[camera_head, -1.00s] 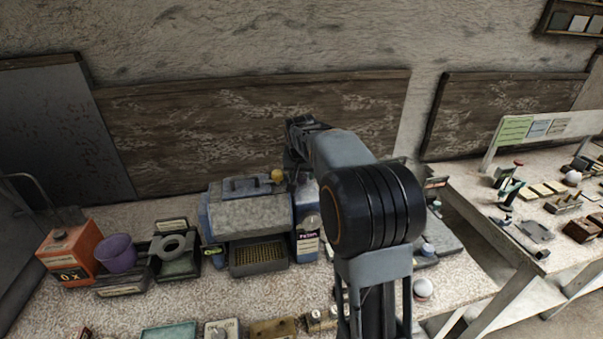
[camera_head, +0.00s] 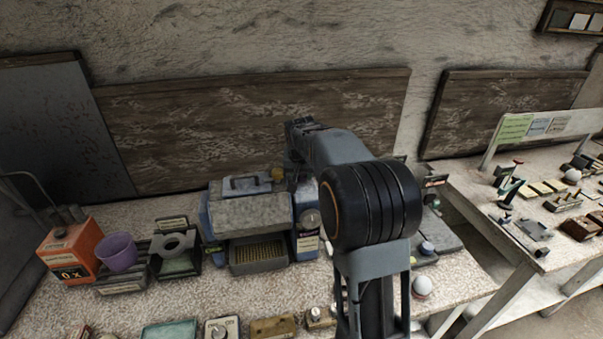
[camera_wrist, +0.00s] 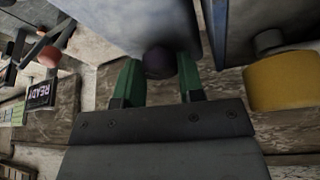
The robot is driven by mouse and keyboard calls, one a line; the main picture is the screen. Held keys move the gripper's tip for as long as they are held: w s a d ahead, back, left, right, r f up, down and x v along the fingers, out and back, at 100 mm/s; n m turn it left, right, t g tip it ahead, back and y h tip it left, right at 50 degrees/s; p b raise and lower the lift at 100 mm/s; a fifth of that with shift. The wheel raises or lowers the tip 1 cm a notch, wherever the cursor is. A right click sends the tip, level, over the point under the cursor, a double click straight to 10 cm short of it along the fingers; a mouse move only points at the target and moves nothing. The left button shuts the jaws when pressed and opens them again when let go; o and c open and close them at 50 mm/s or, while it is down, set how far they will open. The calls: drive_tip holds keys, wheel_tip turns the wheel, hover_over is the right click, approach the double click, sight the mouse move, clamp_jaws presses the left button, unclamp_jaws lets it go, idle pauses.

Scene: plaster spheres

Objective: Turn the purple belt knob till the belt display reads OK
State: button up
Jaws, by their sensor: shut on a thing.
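The purple belt knob (camera_wrist: 160,62) shows as a dark purple round end in the wrist view. It sits between the two green fingers of my gripper (camera_wrist: 158,84), which is shut on it. In the head view my arm covers the knob, and the gripper's end is behind the grey link, near the top right of the blue-grey machine (camera_head: 250,215). A dark sign reading READY (camera_wrist: 42,94) shows at the left of the wrist view; I cannot tell whether it is the belt display.
A yellow knob (camera_wrist: 281,82) is close at the right of my gripper. The machine has a tray (camera_head: 257,266) in front. An orange box (camera_head: 70,250), a purple cup (camera_head: 117,252) and a white sphere (camera_head: 422,286) stand on the bench. A wooden board (camera_head: 230,130) is behind.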

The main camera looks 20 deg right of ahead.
drive_tip(key=shift+n, duration=0.3)
drive_tip(key=n+y, duration=0.1)
drive_tip(key=n, duration=0.1)
drive_tip(key=n+y, duration=0.1)
drive_tip(key=n, duration=0.1)
drive_tip(key=shift+d+n+t+b, duration=0.15)
drive_tip(key=shift+n+t+b, duration=0.15)
drive_tip(key=shift+b, duration=0.1)
drive_tip(key=shift+r+n+y+b, duration=0.1)
drive_tip(key=shift+n+y+b, duration=0.45)
drive_tip(key=shift+n, duration=1.25)
drive_tip(key=o, duration=0.6)
drive_tip(key=shift+o, duration=0.2)
drive_tip(key=v, duration=1.3)
drive_tip(key=shift+d+r+b, duration=0.3)
drive_tip(key=shift+d+r, duration=0.05)
drive_tip(key=shift+r, duration=0.05)
